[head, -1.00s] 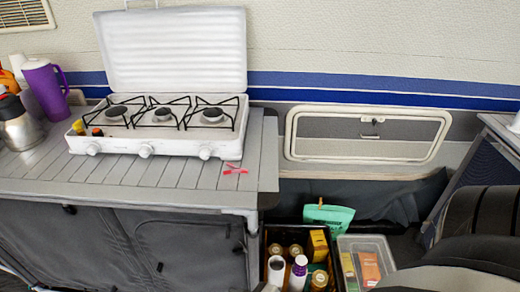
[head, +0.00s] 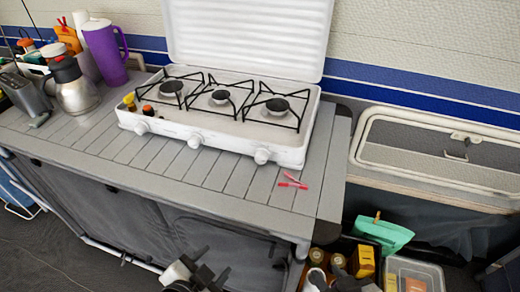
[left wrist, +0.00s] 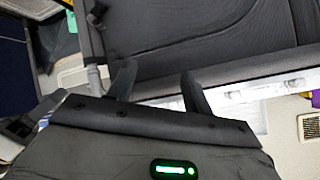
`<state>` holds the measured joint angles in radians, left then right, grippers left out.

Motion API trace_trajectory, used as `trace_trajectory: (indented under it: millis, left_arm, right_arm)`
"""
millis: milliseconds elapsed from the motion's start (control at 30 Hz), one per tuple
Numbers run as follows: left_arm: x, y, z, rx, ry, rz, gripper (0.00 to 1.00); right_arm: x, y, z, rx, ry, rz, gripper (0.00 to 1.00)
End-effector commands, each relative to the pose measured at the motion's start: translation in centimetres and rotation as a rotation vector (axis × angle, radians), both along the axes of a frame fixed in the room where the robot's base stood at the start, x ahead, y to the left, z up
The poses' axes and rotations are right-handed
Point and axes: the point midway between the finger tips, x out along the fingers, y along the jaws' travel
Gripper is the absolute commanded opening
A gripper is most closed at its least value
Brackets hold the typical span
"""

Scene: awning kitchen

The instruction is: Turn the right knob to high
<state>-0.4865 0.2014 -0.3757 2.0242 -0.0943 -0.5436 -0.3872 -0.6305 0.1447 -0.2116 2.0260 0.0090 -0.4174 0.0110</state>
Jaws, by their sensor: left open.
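The white three-burner stove (head: 225,115) stands on the slatted counter with its lid raised. The right knob (head: 262,156) is at the right end of its front face; its exact setting is too small to read. The middle knob (head: 195,140) and left knob (head: 141,128) are on the same face. My left gripper (head: 208,266) is open and empty, low in front of the counter, well below the knobs. Its two spread fingers show in the left wrist view (left wrist: 158,90). My right gripper (head: 340,280) is at the bottom edge, partly cut off, near the crate items.
A purple mug (head: 104,52) and a steel kettle (head: 75,88) stand left of the stove. A teal bag (head: 383,233) and a clear bin (head: 412,268) are on the right below counter height.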

Motion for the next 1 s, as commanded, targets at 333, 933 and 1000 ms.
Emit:
trace_trajectory:
  millis: [333,933,1000]
  left_arm:
    - [6.4,-7.1,9.3,1.447,-0.622,-0.991,0.51]
    - [11.0,-7.1,12.9,2.460,-0.770,-1.378,0.51]
    - [12.3,-7.4,12.3,2.459,-0.771,-1.378,0.51]
  right_arm:
    - [-2.4,-0.3,-0.9,-0.013,0.066,-0.002,0.34]
    - [-1.3,-0.6,-0.1,-0.013,0.041,-0.014,0.34]
    - [-1.3,-0.6,-0.3,-0.013,0.042,-0.014,0.34]
